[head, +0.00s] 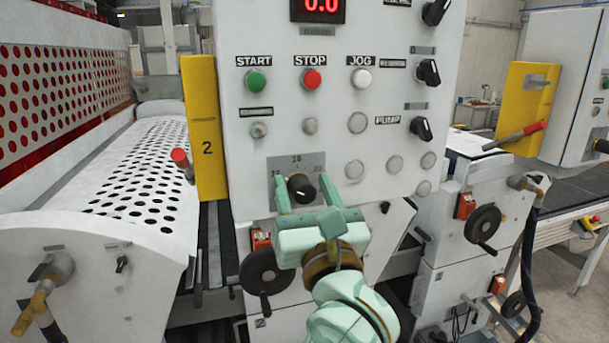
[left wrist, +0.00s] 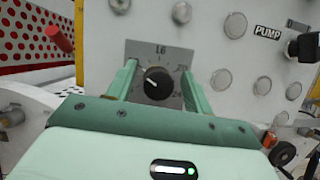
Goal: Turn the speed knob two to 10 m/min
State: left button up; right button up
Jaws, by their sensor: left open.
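The speed knob (head: 301,188) is a round black knob on a grey scale plate (head: 312,161), low on the white control panel with the yellow "2" post beside it. In the left wrist view the knob (left wrist: 158,83) sits in the middle of its plate (left wrist: 172,55), with a number like 16 at the top and 24 at lower right. A pale mark shows on the knob, but I cannot tell its exact reading. My left gripper (head: 306,192) is open, one finger on each side of the knob, with gaps visible. The red display (head: 321,6) above reads 0.0. My right gripper is out of view.
Start (head: 256,81), stop (head: 313,79) and jog (head: 361,78) buttons sit above the knob. A black pump switch (head: 421,129) is to the right. A black handwheel (head: 265,272) is below left, close to my gripper. The yellow post (head: 206,130) stands at the panel's left edge.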

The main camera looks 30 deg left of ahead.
pick_arm(q)
jog(key=shift+s+r, duration=0.1)
jog(key=shift+s, duration=0.05)
jog(key=shift+c, duration=0.3)
jog(key=shift+d, duration=0.1)
jog(key=c, duration=0.9)
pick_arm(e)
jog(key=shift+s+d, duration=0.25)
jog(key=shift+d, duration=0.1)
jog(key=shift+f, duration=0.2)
pick_arm(q)
jog(key=shift+n+y+b, duration=0.4)
jog(key=shift+n+b, duration=0.3)
jog(key=shift+b, duration=0.15)
jog(key=n+g+y+b, duration=0.1)
jog(key=n+g+b, duration=0.1)
jog(key=n+b, duration=0.2)
jog(key=shift+f+n, duration=0.2)
jog(key=shift+n, duration=0.2)
jog(key=shift+r+n+g+y+b, duration=0.1)
jog(key=shift+n+g+y+b, duration=0.2)
jog(key=shift+n+g+b, duration=0.6)
jog(key=shift+n, duration=0.4)
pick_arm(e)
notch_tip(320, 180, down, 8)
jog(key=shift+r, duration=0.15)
